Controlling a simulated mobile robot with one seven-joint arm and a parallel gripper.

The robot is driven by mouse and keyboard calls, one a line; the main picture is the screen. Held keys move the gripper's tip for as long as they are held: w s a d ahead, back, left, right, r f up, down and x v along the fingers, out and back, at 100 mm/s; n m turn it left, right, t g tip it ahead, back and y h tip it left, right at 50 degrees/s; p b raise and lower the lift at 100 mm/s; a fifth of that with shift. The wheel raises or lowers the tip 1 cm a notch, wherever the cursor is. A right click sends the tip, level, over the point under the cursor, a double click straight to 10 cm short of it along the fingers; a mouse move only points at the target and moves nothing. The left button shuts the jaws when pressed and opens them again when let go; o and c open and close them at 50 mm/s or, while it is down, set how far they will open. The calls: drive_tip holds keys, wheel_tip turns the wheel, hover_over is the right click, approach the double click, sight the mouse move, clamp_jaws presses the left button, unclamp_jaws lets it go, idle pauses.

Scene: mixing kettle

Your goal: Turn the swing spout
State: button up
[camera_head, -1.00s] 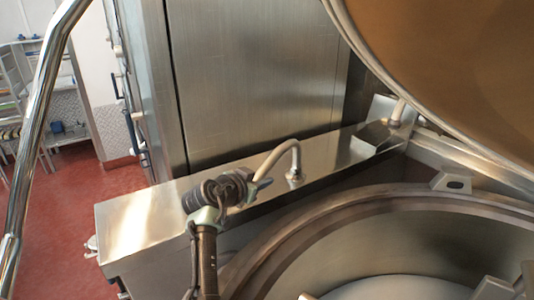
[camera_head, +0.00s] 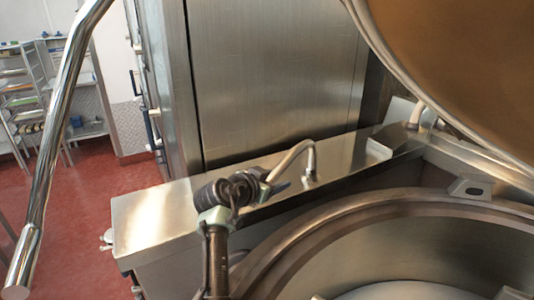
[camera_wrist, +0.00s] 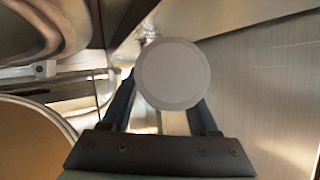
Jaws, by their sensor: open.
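The swing spout (camera_head: 303,149) is a thin curved metal pipe. It rises from a small base on the steel ledge behind the kettle and bends over to the left, down toward my gripper (camera_head: 279,187). My gripper is open at the spout's free end. In the wrist view a round pale grey end face (camera_wrist: 173,73), which looks like the spout's end, lies between my two dark fingers and hides part of them. I cannot tell whether a finger touches the pipe.
The wide kettle rim (camera_head: 400,203) lies at right front, with the raised brown-lined lid (camera_head: 470,70) above it. A steel cabinet (camera_head: 275,80) stands close behind the ledge (camera_head: 155,222). A chrome tube (camera_head: 63,105) crosses the left side. Red floor (camera_head: 95,190) is open at left.

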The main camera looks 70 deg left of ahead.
drive_tip(key=shift+v, duration=3.25)
